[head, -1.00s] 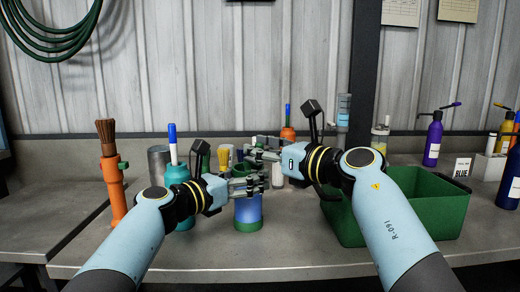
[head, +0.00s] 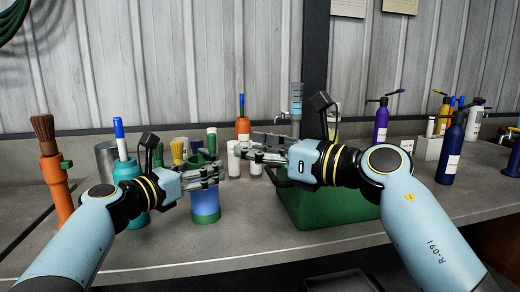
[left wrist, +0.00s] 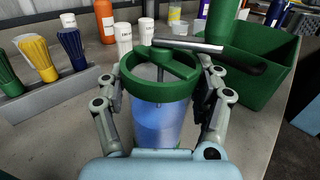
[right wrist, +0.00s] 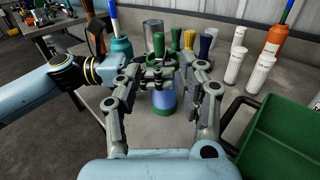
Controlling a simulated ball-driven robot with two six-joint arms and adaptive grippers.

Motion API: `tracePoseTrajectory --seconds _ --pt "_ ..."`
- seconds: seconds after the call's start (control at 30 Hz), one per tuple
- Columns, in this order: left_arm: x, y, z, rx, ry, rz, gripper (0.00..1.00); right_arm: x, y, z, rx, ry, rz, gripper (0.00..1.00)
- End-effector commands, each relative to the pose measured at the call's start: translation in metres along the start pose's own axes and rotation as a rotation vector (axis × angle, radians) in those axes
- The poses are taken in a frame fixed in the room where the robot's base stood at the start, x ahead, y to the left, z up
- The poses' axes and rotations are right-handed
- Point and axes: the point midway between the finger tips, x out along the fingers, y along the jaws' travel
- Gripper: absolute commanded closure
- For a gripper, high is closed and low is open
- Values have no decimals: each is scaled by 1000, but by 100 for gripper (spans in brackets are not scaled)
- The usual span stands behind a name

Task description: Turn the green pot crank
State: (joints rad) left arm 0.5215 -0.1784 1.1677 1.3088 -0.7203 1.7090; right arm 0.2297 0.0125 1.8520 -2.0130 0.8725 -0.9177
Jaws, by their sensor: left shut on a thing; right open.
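The pot (head: 206,207) is a translucent blue cup with a green rim and base, upright on the bench. My left gripper (head: 212,174) is shut around its upper part; in the left wrist view a finger lies on each side of the pot (left wrist: 158,122). Its crank has a metal arm (left wrist: 188,44) over the green lid and an upright green knob (left wrist: 222,20). The knob also shows in the head view (head: 211,140) and the right wrist view (right wrist: 159,42). My right gripper (head: 242,152) is open, right of the knob and apart from it.
A green crate (head: 330,210) stands right of the pot. A teal bottle (head: 130,180) and an orange brush holder (head: 55,185) stand left. The front bench strip is clear.

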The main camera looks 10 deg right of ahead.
Motion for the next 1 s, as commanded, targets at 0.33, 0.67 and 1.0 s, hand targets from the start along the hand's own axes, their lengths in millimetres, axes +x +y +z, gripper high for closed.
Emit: tracePoseTrajectory --seconds 0.33,0.67,1.0 --pt "0 0 0 0 -1 0 80 -12 1 0 2 -1 2 60" --pt "0 0 0 1 -1 0 80 -9 -10 41 162 -174 -16 95" --pt "0 0 1 1 -1 0 80 -43 -112 140 1092 -831 -71 100"
